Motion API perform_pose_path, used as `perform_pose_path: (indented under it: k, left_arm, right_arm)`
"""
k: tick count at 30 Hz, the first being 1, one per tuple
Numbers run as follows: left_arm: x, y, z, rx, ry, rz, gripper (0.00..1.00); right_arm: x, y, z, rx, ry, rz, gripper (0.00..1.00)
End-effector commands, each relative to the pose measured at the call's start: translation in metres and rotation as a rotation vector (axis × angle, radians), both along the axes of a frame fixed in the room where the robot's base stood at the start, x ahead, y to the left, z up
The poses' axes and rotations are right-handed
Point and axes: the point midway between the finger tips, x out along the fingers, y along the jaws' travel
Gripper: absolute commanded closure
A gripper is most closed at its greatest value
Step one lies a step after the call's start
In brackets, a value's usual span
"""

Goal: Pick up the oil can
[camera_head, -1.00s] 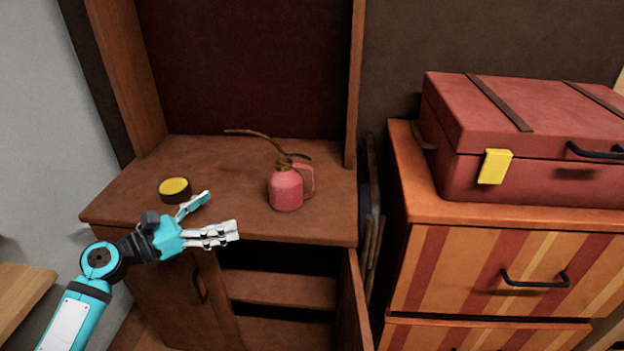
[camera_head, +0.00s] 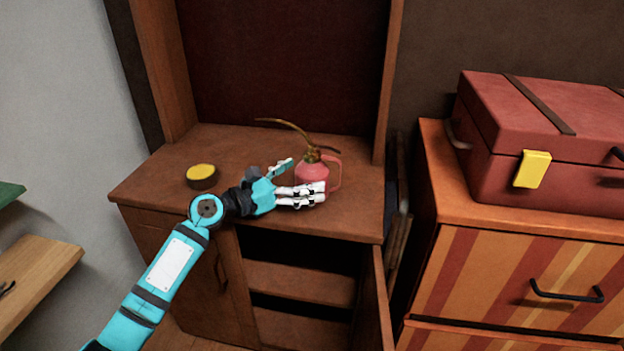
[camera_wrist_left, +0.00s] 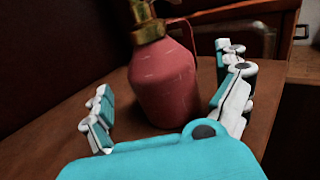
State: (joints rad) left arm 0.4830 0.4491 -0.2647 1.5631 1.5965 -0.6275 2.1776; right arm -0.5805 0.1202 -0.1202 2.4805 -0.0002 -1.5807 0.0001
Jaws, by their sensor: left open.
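The oil can (camera_head: 313,174) is pink-red with a brass collar, a long curved spout pointing left and a handle on its right. It stands upright on the brown cabinet top (camera_head: 240,150). My left gripper (camera_head: 304,180) is open at the can, its white fingers in front of the can's lower body in the head view. In the left wrist view the can (camera_wrist_left: 166,80) stands between the two spread fingers, nearer the right one. I cannot tell whether a finger touches it. My right gripper is out of view.
A dark round tin with a yellow top (camera_head: 201,176) sits on the cabinet top at the left. The cabinet's right door (camera_head: 374,300) stands open below. A striped drawer unit (camera_head: 500,270) with a red suitcase (camera_head: 530,135) is at the right.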

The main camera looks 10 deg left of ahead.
Motion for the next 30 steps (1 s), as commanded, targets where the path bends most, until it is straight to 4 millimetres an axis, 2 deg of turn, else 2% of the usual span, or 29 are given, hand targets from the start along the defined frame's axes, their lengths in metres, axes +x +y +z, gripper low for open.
perform_pose_path:
  k: [3,6,14,17,30]
  left_arm:
    - [0.013,-0.015,-0.001,-0.001,-0.003,0.000,0.00]
    - [0.019,-0.021,0.000,-0.001,-0.001,0.000,0.00]
    - [0.022,-0.023,0.000,0.000,0.000,0.001,0.00]
    - [0.021,-0.023,0.000,0.000,0.000,0.001,0.10]
    - [0.021,-0.023,0.000,0.000,0.000,0.001,0.68]
  right_arm:
    - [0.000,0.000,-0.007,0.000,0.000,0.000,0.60]
    - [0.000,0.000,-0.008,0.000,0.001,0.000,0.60]
    - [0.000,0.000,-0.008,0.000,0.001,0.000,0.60]
    - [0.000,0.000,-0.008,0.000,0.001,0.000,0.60]
    - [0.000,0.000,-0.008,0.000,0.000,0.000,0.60]
